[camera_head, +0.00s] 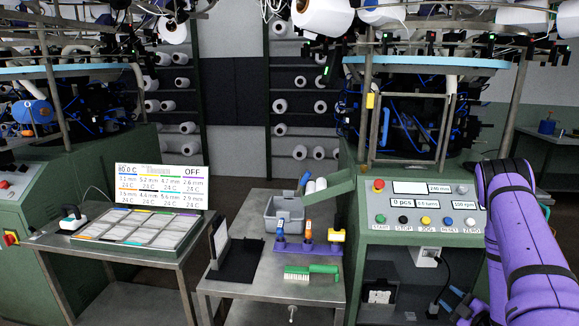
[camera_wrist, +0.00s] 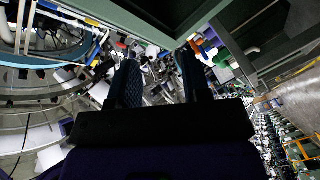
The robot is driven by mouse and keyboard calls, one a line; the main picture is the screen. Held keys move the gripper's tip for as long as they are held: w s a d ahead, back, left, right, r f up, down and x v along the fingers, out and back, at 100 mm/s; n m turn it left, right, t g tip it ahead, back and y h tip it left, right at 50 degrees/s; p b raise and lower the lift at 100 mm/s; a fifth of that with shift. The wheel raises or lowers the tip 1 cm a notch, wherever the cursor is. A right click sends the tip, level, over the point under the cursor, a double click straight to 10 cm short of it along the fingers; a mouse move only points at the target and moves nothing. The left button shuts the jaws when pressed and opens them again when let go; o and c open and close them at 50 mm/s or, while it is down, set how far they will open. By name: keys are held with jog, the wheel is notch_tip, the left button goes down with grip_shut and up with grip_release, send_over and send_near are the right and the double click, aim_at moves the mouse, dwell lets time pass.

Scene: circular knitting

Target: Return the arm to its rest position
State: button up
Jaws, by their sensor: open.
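My purple arm stands at the right edge in the head view, in front of the right knitting machine (camera_head: 400,240). My gripper (camera_wrist: 157,62) shows in the wrist view with its two dark, textured fingers apart and nothing between them. In the head view, my gripper (camera_head: 452,302) is partly visible low at the right, beside my arm and below the machine's control panel (camera_head: 425,208). It is clear of the work cart (camera_head: 262,305). The background between the fingers is cluttered and hard to make out.
The cart holds a grey bin (camera_head: 285,215), a purple tool holder (camera_head: 307,248), a green brush (camera_head: 311,272) and a black stand (camera_head: 235,260). A table at left carries a display (camera_head: 160,186).

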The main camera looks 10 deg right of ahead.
jog(key=w+a+r+m+g+h, duration=0.2)
jog(key=w+r, duration=0.3)
jog(key=r, duration=0.6)
jog(key=w+a+r+m+g+h, duration=0.2)
jog(key=w+r, duration=0.3)
jog(key=r, duration=0.6)
jog(key=s+a+r+m+g+h, duration=0.15)
jog(key=a+r, duration=0.25)
jog(key=r, duration=0.5)
jog(key=s+a+r+m+g, duration=0.3)
jog(key=s+a+r+m, duration=0.2)
jog(key=s+a+r, duration=0.55)
jog(key=s+a+r+m+g+y, duration=0.1)
jog(key=s+a, duration=0.3)
jog(key=s, duration=0.7)
jog(key=s+a+r+m+g+y, duration=0.1)
jog(key=s+a+r+g, duration=0.1)
jog(key=s, duration=0.9)
jog(key=a+r, duration=0.1)
jog(key=a, duration=0.1)
jog(key=shift+s+a+r, duration=0.25)
jog(key=shift+s+a, duration=0.05)
jog(key=shift+s, duration=0.05)
jog(key=shift+m+y, duration=0.25)
